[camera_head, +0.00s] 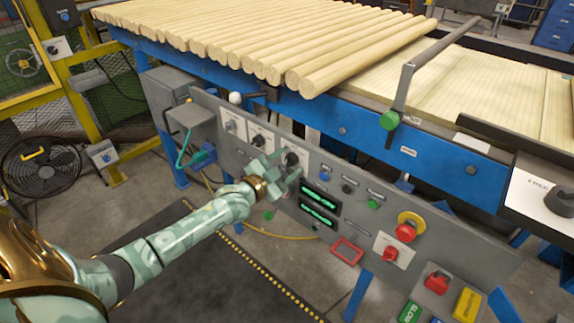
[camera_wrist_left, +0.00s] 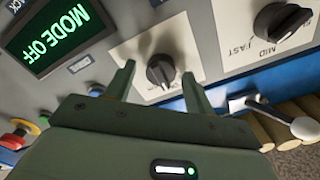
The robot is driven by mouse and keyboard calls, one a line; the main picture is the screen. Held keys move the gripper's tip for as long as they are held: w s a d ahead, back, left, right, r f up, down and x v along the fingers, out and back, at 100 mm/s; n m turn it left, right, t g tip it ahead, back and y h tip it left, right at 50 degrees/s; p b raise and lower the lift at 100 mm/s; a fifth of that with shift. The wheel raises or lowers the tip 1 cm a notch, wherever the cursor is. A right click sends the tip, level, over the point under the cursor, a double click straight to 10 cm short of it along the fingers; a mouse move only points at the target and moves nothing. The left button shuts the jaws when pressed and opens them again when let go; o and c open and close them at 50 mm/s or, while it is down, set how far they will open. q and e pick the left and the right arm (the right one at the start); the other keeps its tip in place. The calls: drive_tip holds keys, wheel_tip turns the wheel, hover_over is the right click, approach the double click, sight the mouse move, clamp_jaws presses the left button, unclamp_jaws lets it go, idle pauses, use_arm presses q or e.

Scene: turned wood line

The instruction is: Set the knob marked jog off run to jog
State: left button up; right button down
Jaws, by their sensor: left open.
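A black rotary knob (camera_wrist_left: 160,70) on a white plate sits between the spread fingers of my left gripper (camera_wrist_left: 158,82) in the wrist view. In the head view it is the rightmost of a row of similar knobs, the black knob (camera_head: 291,158) just beyond my left gripper (camera_head: 283,170). The gripper is open, with one finger on each side of the knob; contact is not clear. The lettering on its plate is not readable. The display (camera_wrist_left: 62,35) beside it reads MODE OFF, upside down in the wrist view. My right gripper is not in view.
A second knob (camera_wrist_left: 280,20) marked MID and FAST is close by. A lever with a white ball end (camera_wrist_left: 303,128) is near the right finger. The panel also has a red emergency button (camera_head: 406,230) and a red switch (camera_head: 391,254). Wooden rods (camera_head: 300,55) lie above.

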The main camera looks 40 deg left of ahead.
use_arm(q)
drive_tip(key=c, duration=1)
drive_tip(key=shift+r+n, duration=0.1)
drive_tip(key=shift+n, duration=0.2)
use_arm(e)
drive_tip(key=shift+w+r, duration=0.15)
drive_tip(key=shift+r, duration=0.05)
use_arm(q)
drive_tip(key=shift+r+n+p, duration=0.1)
drive_tip(key=shift+n+p, duration=0.45)
drive_tip(key=shift+n, duration=0.05)
drive_tip(key=shift+n+p, duration=0.6)
drive_tip(key=shift+n, duration=0.6)
drive_tip(key=n+p, duration=0.1)
drive_tip(key=n, duration=0.3)
drive_tip(key=shift+a+n, duration=0.1)
drive_tip(key=shift+n, duration=0.2)
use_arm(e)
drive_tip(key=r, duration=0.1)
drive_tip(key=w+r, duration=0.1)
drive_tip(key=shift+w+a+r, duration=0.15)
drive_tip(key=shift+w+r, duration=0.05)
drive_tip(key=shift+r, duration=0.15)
use_arm(q)
drive_tip(key=shift+f, duration=0.2)
